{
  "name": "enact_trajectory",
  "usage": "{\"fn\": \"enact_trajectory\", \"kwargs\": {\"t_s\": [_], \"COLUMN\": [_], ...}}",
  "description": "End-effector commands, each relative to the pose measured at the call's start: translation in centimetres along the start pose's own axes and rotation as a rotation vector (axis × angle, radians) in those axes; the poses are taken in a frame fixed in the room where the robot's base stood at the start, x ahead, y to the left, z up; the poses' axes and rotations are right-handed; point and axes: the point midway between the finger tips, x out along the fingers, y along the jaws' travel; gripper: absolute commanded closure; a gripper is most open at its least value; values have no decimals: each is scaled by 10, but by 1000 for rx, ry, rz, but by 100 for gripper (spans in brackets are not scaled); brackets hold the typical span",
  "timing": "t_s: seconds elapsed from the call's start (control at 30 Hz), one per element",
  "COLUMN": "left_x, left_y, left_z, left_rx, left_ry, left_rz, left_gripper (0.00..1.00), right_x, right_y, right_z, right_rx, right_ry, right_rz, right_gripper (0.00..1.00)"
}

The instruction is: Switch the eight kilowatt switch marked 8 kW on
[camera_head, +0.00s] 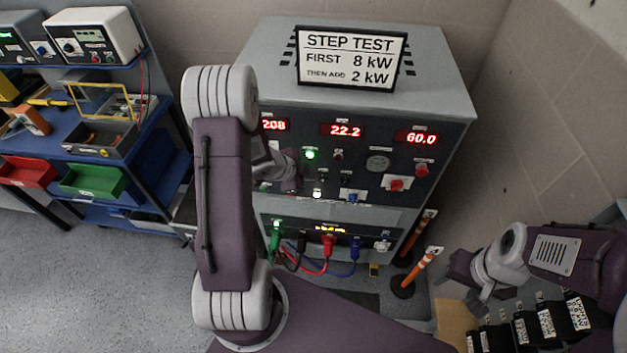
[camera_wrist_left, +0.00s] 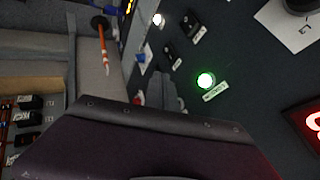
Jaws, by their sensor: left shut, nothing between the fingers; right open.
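The grey test cabinet's front panel (camera_head: 365,175) carries several small switches and lamps. I cannot read which switch is marked 8 kW. A lit green lamp (camera_head: 310,155) and a lit white lamp (camera_head: 317,194) are on the panel; the green lamp also shows in the left wrist view (camera_wrist_left: 205,80). Two black switches (camera_wrist_left: 192,27) and (camera_wrist_left: 172,55) show there beside the lamps, labels too small to read. My left gripper (camera_head: 291,182) is shut and empty in front of the panel's lower left; its fingers (camera_wrist_left: 168,92) partly cover the panel. My right gripper (camera_head: 472,288) is open, away from the cabinet.
A sign (camera_head: 351,57) on the cabinet reads STEP TEST, first 8 kW, then add 2 kW. Red displays (camera_head: 342,130) show numbers. Coloured cables (camera_head: 318,265) hang from the lower panel. Orange posts (camera_head: 425,262) stand right of the cabinet; a blue shelf (camera_head: 150,180) stands left.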

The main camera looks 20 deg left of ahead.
Motion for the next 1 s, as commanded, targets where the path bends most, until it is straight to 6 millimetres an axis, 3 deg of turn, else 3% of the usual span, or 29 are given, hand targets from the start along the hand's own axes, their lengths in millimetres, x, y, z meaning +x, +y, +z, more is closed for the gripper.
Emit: {"fn": "enact_trajectory", "kwargs": {"t_s": [0.1, 0.3, 0.87, 0.93, 1.0], "left_x": [-24, -42, -42, -36, -30], "left_y": [-7, -10, -9, -6, -6], "left_z": [-2, -2, -2, -10, -34], "left_rx": [-1, 0, 1, 24, 91], "left_ry": [-1, -1, 0, 12, 43], "left_rz": [-3, 0, 2, 8, 1], "left_gripper": [100, 100, 100, 100, 100], "right_x": [-9, -14, -13, -8, 1], "right_y": [0, 0, 0, 0, 0], "right_z": [-1, -2, -2, -1, 0], "right_rx": [0, 0, 0, 0, 0], "right_ry": [0, 0, 0, 0, 0], "right_rz": [0, 0, 0, 0, 0], "right_gripper": [40, 40, 40, 40, 40]}}
